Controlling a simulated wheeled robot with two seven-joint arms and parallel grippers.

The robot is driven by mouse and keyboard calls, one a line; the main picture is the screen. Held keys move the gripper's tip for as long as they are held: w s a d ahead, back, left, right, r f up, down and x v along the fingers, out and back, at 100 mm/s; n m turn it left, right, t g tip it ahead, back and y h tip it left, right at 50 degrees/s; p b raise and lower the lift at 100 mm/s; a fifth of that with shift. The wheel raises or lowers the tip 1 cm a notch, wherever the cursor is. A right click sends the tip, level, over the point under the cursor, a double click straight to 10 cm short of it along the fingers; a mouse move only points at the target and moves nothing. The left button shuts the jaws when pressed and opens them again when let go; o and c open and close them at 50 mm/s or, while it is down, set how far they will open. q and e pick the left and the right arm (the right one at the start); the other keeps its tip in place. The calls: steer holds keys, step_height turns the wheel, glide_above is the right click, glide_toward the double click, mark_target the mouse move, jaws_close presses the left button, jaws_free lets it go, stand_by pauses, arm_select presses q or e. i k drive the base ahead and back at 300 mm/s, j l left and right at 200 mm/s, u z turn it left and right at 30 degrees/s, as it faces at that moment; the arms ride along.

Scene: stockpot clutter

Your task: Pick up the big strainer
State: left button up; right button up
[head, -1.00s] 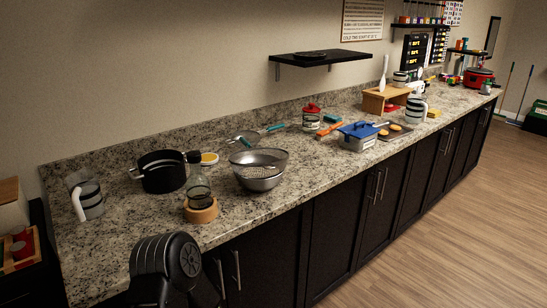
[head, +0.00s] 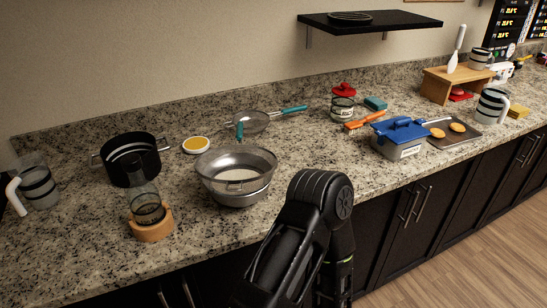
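A wide silver metal bowl-shaped strainer (head: 236,178), with a pale bottom showing inside, sits on the granite counter left of the middle. Behind it lies a flatter round mesh strainer (head: 252,122) with a long teal handle (head: 294,110) pointing right. A short teal piece (head: 240,131) stands at its left edge; I cannot tell whether it belongs to it. One of my black arms rises from the bottom centre, in front of the counter and right of the bowl-shaped strainer. Its visible links end in a rounded joint. Neither of my grippers shows.
A black pot (head: 131,160), a glass jar on a wooden base (head: 153,225) and a yellow-topped dish (head: 196,145) stand left of the bowl-shaped strainer. A blue-lidded container (head: 400,139) and a tray (head: 470,138) are to the right. A black shelf (head: 370,24) overhangs the back.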

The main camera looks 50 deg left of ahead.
mark_target(231, 169)
steer(key=i+u, duration=0.4)
steer(key=i+l+u, duration=0.25)
steer(key=u, duration=0.15)
steer(key=i+u, duration=0.2)
steer(key=u, duration=0.2)
steer(key=i+l+u, duration=0.2)
steer(key=u, duration=0.2)
